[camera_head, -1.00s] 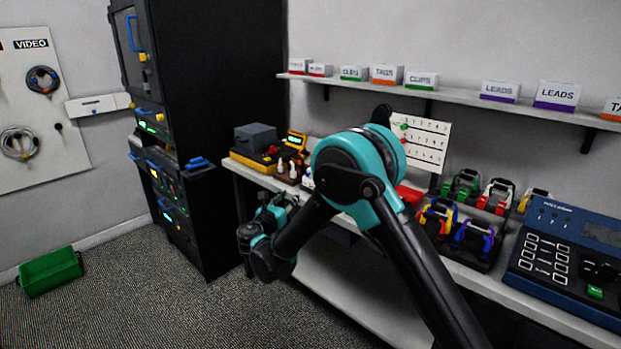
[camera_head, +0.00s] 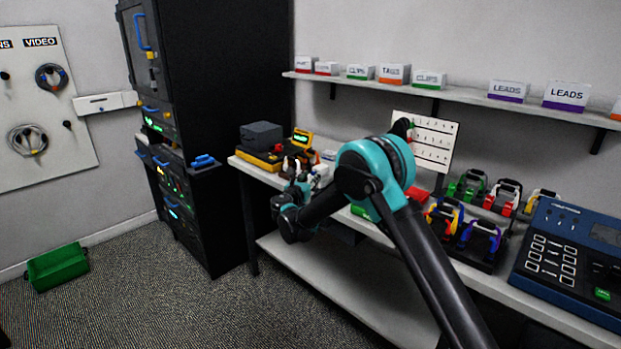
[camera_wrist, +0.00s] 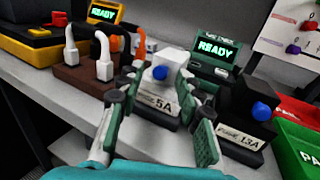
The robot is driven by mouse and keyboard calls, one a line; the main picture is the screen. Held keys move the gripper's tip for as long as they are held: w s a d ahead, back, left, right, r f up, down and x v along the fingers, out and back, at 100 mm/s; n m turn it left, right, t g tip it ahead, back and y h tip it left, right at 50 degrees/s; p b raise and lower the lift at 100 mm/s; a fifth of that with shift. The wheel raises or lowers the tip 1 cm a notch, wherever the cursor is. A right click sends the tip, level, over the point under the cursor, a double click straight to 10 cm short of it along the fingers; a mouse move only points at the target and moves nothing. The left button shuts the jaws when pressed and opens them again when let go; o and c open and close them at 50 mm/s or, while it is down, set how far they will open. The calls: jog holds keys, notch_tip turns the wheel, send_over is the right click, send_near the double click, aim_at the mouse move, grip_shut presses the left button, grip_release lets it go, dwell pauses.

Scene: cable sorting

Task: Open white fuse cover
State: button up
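The white fuse cover (camera_wrist: 166,68) with a blue knob shows in the wrist view, on a unit labelled 5A (camera_wrist: 160,106). A black cover with a blue knob (camera_wrist: 262,110) sits to its right on a unit labelled 13A (camera_wrist: 240,138). My gripper (camera_wrist: 158,130) is open, its two green-padded fingers to the left and right of the 5A unit, in front of the cover. Nothing is between the fingertips that I can see held; contact cannot be told. In the head view my gripper (camera_head: 297,188) is at the bench's left part, and the arm hides much of this area.
A brown block with white plugs (camera_wrist: 88,72) stands to the left, and a green tester reading READY (camera_wrist: 214,56) behind. Red and green bins (camera_wrist: 296,150) are at the right. In the head view a dark cabinet (camera_head: 215,110) stands left of the bench.

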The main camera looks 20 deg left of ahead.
jog(key=shift+w, duration=0.1)
grip_shut()
dwell(0.3)
jog(key=shift+r, duration=0.1)
